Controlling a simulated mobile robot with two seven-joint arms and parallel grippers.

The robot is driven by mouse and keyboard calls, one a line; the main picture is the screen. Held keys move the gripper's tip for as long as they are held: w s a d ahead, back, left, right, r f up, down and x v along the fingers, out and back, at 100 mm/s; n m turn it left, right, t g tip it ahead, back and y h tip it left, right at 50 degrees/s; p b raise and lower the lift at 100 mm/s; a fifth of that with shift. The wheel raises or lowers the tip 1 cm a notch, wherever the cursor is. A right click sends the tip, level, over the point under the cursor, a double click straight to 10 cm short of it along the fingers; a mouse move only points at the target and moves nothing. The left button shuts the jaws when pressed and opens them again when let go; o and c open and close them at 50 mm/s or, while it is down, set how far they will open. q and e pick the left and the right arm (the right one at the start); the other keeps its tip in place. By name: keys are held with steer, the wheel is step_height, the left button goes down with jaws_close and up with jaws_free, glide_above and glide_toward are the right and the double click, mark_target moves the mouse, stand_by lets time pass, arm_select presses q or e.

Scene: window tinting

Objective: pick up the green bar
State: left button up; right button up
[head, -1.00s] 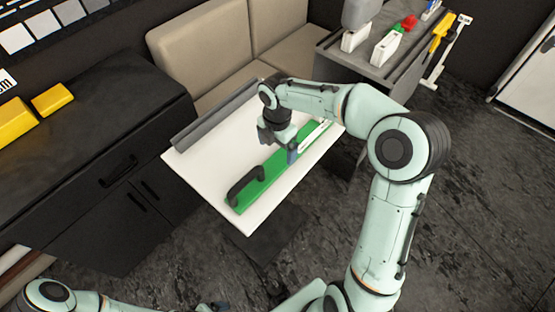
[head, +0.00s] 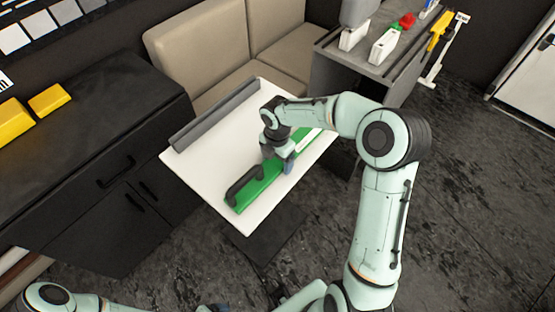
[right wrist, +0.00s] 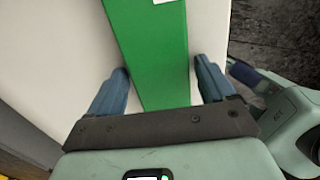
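The green bar (head: 255,190) lies flat on the white table, with a black handle (head: 244,186) on its near end. A white patch shows on the bar in the right wrist view. My right gripper (head: 279,162) is over the middle part of the bar and hides some of it. In the right wrist view my right gripper (right wrist: 163,76) is open, with one blue finger on each side of the green bar (right wrist: 155,50). Whether the fingers touch it is unclear. Of my left arm, only parts show at the bottom left; dark blue bits, perhaps its gripper (head: 213,307), are cut off by the frame.
The white table (head: 195,180) also holds a long grey bar (head: 215,113) along its back left edge. A beige sofa (head: 200,50) stands behind. A black cabinet (head: 90,130) is at the left. A grey side table (head: 345,65) with tools is at the back right.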

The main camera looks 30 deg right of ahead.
jaws_close()
steer(key=shift+w+r, duration=0.1)
steer(key=shift+r, duration=0.05)
